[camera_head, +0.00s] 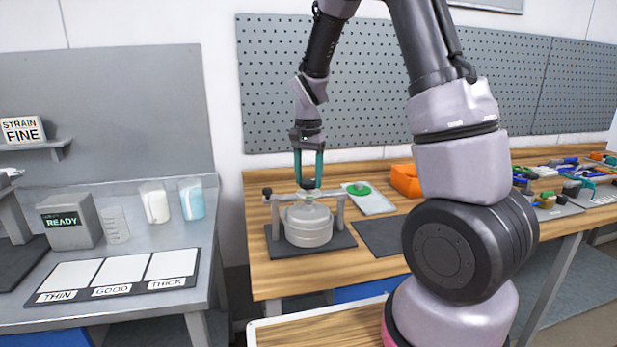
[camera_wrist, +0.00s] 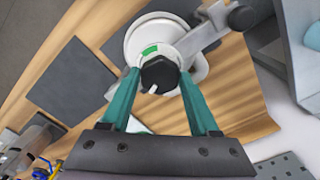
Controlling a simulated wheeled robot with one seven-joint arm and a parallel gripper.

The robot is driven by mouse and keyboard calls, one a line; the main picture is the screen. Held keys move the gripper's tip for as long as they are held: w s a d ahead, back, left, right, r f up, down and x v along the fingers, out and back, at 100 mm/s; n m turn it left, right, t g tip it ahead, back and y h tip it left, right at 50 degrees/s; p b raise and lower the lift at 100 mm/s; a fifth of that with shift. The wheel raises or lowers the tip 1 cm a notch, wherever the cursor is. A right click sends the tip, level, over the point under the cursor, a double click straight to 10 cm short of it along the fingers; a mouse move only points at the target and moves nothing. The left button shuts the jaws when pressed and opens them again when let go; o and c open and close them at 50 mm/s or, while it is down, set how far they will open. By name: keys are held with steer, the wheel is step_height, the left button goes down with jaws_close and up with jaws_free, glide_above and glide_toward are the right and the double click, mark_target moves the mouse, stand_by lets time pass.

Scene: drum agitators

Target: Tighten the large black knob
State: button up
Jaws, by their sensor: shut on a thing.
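The large black knob (camera_wrist: 160,75) sits on top of the pale round drum (camera_head: 308,228), in the middle of the clamp bar. In the wrist view the knob shows a white pointer mark pointing to the lower left, with a green patch beside it on the white surface. My gripper (camera_wrist: 158,76) is shut on the knob, one teal finger on each side. In the head view my gripper (camera_head: 309,181) reaches straight down to the drum's top; the knob there is mostly hidden by the fingers.
A smaller black knob (camera_head: 267,191) is at the bar's left end. The drum stands on a dark mat (camera_head: 283,250) on the wooden bench. An empty dark mat (camera_head: 383,237), a white board with a green disc (camera_head: 359,189) and an orange box (camera_head: 405,180) lie to the right.

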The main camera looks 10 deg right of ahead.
mark_target(308, 181)
steer(key=m, duration=0.4)
steer(key=shift+w+r, duration=0.15)
steer(key=shift+m, duration=1.9)
steer(key=o, duration=1.4)
step_height(308, 181, up, 11)
steer(key=shift+f, duration=0.15)
